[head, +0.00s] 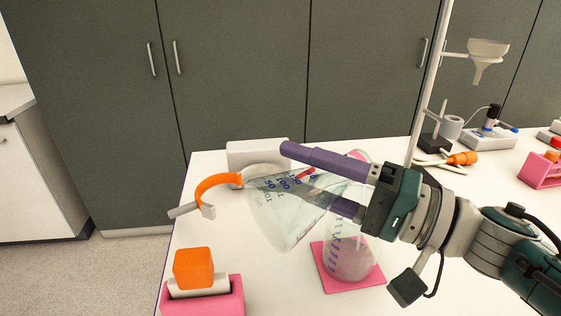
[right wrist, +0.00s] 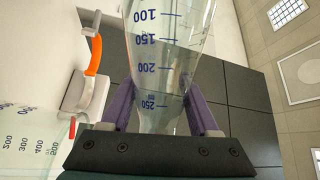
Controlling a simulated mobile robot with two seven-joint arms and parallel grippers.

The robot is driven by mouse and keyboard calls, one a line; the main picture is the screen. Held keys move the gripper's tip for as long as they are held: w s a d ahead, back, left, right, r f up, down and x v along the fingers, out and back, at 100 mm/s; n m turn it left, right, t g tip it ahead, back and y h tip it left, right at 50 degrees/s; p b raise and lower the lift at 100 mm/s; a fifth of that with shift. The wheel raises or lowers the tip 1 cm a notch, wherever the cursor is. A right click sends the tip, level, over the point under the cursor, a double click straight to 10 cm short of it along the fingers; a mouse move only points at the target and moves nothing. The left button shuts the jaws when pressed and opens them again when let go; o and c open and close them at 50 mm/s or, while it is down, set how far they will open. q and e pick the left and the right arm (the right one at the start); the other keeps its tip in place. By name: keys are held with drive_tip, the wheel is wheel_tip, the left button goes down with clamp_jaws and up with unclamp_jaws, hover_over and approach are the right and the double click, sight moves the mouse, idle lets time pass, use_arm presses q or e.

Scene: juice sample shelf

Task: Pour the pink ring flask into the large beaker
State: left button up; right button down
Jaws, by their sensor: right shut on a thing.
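My right gripper (head: 318,178) is shut on a clear conical flask (head: 285,215) with blue marks. The flask is tilted well over, its wide base to the lower left and its narrower end between the fingers. In the right wrist view the flask (right wrist: 165,60) fills the middle between the two purple fingers. A pink curved edge (head: 357,155) shows just behind the gripper. The large beaker (head: 350,258) stands upright on a pink mat below and behind the flask, partly hidden by the fingers. I cannot tell how much liquid either holds. My left gripper is out of view.
A stand with a funnel (head: 488,52) rises at back right. White tabletop is clear between these.

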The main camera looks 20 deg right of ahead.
drive_tip(key=shift+d+f+m, duration=0.1)
drive_tip(key=shift+f+m, duration=0.05)
drive_tip(key=shift+m, duration=0.45)
idle(1.6)
drive_tip(key=shift+d+r+m+t, duration=0.1)
drive_tip(key=shift+r+m+t, duration=0.15)
drive_tip(key=shift+m+t, duration=0.2)
idle(1.2)
